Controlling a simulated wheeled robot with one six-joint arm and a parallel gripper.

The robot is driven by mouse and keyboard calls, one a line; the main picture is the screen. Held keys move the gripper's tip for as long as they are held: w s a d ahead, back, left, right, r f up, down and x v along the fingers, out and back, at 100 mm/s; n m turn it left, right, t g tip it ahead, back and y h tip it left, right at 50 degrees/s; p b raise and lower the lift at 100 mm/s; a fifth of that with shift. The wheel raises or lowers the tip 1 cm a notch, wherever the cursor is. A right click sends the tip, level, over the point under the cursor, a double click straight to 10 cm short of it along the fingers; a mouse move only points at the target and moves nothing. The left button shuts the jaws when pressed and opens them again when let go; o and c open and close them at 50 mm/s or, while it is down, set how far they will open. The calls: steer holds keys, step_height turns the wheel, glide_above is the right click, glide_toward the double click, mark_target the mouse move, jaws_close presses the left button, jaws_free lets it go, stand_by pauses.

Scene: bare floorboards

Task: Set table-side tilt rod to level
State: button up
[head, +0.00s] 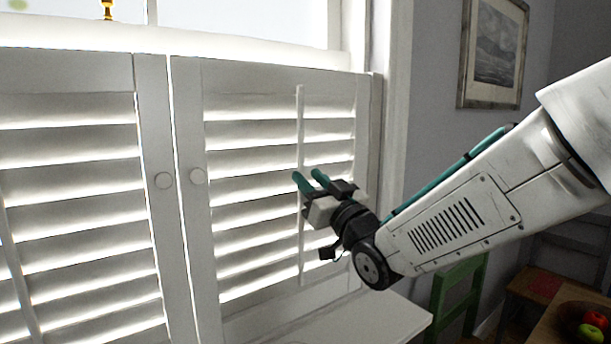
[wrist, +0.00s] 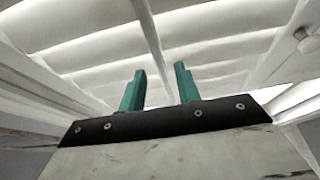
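The table-side tilt rod (head: 300,118) is a thin white upright bar in front of the slats of the right shutter panel (head: 240,168). The slats are tilted, with bright light showing on and between them. My gripper (head: 306,175) is at about the rod's mid-height, its teal fingers pointing toward the panel. In the wrist view the fingers (wrist: 160,70) stand apart, and the rod (wrist: 151,35) runs up through the space between them. I see no finger closed on the rod. Part of the rod's lower half is hidden behind my gripper in the head view.
The left shutter panel (head: 80,190) has its own rod (head: 16,275) at the far left. Round knobs (head: 198,176) sit by the panels' meeting edges. A white sill (head: 370,318) juts out below. A green chair (head: 455,290) and a table with a fruit bowl (head: 570,322) stand lower right.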

steer(key=shift+x, duration=1.15)
steer(key=shift+c, duration=0.3)
jaws_close()
steer(key=shift+f, duration=1.6)
steer(key=shift+o, duration=0.3)
jaws_free()
steer(key=shift+r, duration=0.1)
steer(key=v, duration=0.7)
steer(key=shift+s, duration=0.3)
